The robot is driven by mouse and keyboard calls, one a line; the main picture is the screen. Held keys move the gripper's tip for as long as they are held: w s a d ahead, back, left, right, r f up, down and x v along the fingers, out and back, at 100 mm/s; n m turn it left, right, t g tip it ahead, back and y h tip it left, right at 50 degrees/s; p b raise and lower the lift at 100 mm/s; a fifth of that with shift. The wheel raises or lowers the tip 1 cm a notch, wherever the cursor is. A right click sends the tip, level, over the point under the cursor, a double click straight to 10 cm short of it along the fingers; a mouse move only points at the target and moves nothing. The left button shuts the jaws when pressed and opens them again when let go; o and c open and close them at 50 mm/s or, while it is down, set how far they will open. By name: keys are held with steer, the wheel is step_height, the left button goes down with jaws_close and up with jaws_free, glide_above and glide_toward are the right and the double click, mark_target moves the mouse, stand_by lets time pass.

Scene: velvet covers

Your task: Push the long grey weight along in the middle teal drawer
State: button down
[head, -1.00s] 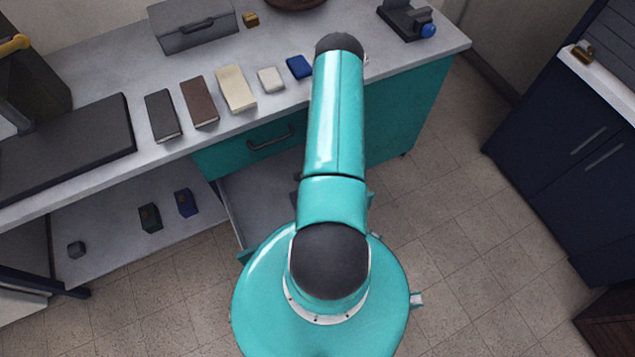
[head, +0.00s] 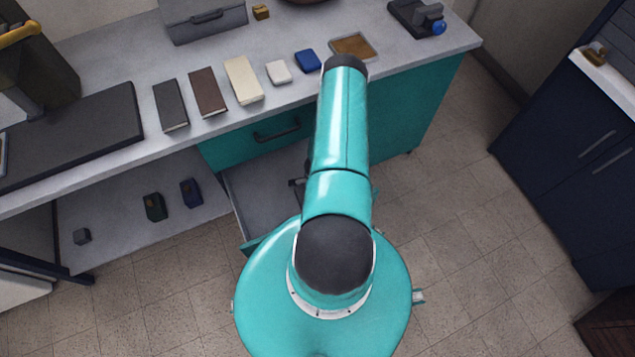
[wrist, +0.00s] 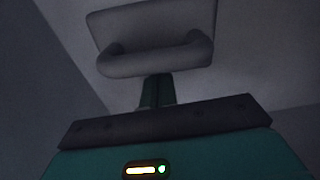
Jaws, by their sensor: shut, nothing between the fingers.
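The middle teal drawer (head: 262,195) is pulled out below the counter, its grey inside partly covered by my arm. In the wrist view, a grey piece with a rounded bar across its near side, which looks like the long grey weight (wrist: 150,25), lies on the grey drawer floor (wrist: 255,75). My gripper (wrist: 157,82) is shut and empty, its fingertips just at the near side of the bar, close to its middle. I cannot tell whether they touch it. In the head view the weight is hidden or too unclear to make out.
The counter above holds several books (head: 208,92), a white block (head: 278,72), a blue block (head: 307,61) and a wooden-bottomed tray (head: 353,47). A closed teal drawer front (head: 255,137) is above the open drawer. A lower shelf (head: 110,215) holds small weights.

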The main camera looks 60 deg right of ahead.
steer(key=w+a, duration=0.3)
steer(key=a, duration=0.2)
steer(key=w+a, duration=0.3)
steer(key=a, duration=0.2)
steer(key=w+a, duration=0.3)
steer(key=a, duration=0.3)
steer(key=shift+w, duration=0.2)
steer(key=shift+d, duration=0.1)
steer(key=d, duration=0.1)
steer(key=s+d, duration=0.1)
steer(key=d, duration=0.1)
steer(key=shift+s+d, duration=0.2)
steer(key=shift+s, duration=0.2)
step_height(320, 180, up, 10)
steer(key=shift+s, duration=0.15)
